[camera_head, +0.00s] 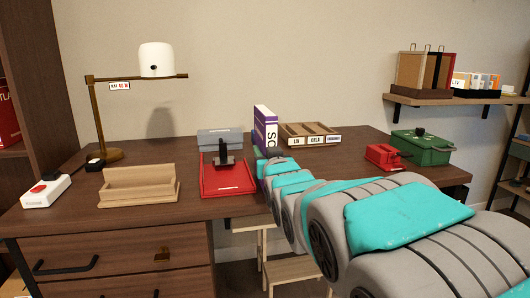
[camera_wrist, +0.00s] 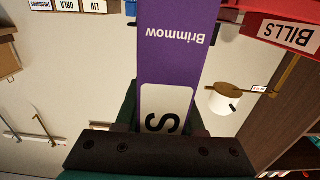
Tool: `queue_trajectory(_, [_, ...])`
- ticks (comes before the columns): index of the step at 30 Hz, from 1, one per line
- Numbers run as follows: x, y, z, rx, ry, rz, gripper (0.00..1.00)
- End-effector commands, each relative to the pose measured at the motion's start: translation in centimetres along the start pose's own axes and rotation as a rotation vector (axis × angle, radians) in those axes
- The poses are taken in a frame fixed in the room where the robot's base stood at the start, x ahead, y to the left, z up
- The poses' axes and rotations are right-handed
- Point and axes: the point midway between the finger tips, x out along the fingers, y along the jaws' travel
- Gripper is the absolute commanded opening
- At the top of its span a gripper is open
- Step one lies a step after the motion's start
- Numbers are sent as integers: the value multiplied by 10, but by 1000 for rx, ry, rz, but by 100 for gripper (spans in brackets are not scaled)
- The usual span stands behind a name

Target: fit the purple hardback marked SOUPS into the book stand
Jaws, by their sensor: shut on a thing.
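The purple hardback (camera_head: 266,128) stands upright over the desk near its back middle, with pale page edges and a white label partly readable. My gripper (camera_wrist: 165,125) is shut on it; in the wrist view the book (camera_wrist: 175,60) shows "Brimmow" and an "S" on a white patch, upside down. The rest of the title is hidden by my gripper. In the head view my arm hides most of the gripper. A light wooden stand (camera_head: 139,196) with an open trough, likely the book stand, sits at the desk's front left, apart from the book and empty.
A red tray (camera_head: 228,189) with a dark upright piece lies between stand and book. A labelled wooden divider tray (camera_head: 299,129) is right of the book. A brass lamp (camera_head: 108,118), white button box (camera_head: 46,190), red box (camera_head: 382,157) and green box (camera_head: 422,150) also occupy the desk.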

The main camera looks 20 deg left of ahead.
Motion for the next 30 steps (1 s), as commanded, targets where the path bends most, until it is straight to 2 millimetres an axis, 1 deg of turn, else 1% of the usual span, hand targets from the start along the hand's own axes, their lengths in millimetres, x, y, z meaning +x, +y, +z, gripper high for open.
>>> queue_trajectory(2, [0, 0, 3, 0, 1, 0, 0])
queue_trajectory(7, [0, 0, 2, 1, 4, 0, 0])
queue_trajectory(11, [0, 0, 5, 1, 4, 0, 0])
queue_trajectory(12, [0, 0, 5, 1, 3, 0, 40])
queue_trajectory(18, [0, 0, 4, 1, 3, 0, 62])
queue_trajectory(20, [0, 0, 4, 1, 3, 0, 67])
queue_trajectory(30, [-2, 0, 2, 1, 2, 0, 67])
